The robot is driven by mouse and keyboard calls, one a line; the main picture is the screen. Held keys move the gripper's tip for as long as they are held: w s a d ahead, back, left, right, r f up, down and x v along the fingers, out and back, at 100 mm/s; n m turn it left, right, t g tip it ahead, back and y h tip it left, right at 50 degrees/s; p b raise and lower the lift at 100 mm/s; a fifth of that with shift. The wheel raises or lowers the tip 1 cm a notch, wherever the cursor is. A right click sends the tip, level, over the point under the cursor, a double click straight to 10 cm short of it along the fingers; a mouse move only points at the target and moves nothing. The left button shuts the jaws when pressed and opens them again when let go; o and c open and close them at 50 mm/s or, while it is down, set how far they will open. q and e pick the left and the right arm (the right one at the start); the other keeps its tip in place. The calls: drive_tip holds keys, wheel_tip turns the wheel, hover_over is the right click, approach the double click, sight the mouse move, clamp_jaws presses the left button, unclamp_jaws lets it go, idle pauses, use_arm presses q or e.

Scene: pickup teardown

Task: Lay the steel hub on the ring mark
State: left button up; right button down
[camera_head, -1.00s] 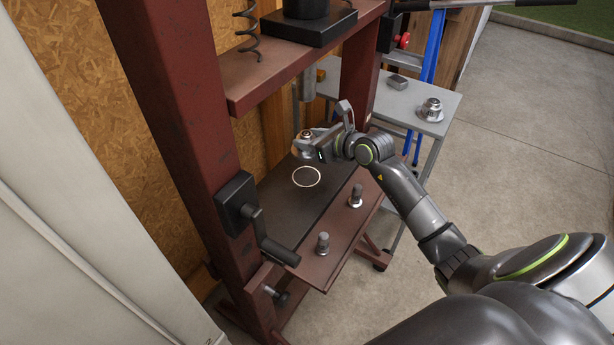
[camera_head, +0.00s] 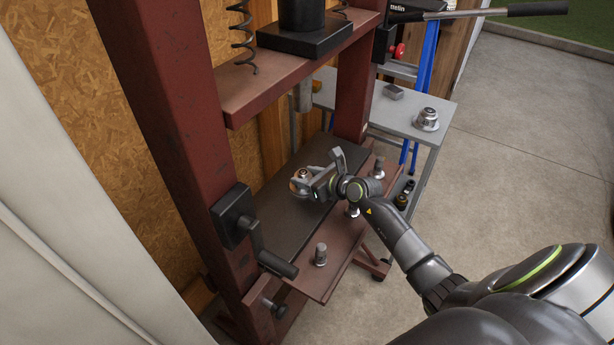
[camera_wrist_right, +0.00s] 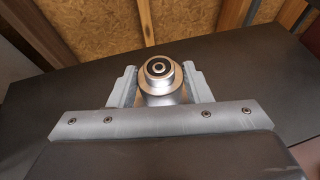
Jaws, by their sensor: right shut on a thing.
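The steel hub (camera_head: 301,175) is in my right gripper (camera_head: 304,186), over the dark press bed plate (camera_head: 290,230). In the right wrist view the hub (camera_wrist_right: 160,78) sits between the two grey fingers, its bored end facing up and slightly toward the camera. My right gripper (camera_wrist_right: 162,92) is shut on it. The hub looks low over the plate, but I cannot tell whether it touches. The ring mark does not show in either view now; the hub and gripper seem to cover its place. My left gripper is not in view.
The red press frame (camera_head: 165,110) stands at left, with a crank handle (camera_head: 262,240) in front of the plate. Upright pins (camera_head: 320,254) line the bed's near edge.

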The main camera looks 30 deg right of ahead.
drive_tip(key=c, duration=1.2)
unclamp_jaws()
drive_tip(key=shift+f, duration=0.1)
drive_tip(key=o, duration=0.5)
drive_tip(key=shift+c, duration=0.2)
drive_tip(key=shift+r, duration=0.25)
drive_tip(key=shift+s+d, duration=0.1)
drive_tip(key=shift+s, duration=0.25)
drive_tip(key=v, duration=1.1)
drive_tip(key=shift+s+b, duration=0.2)
drive_tip(key=shift+b, duration=0.1)
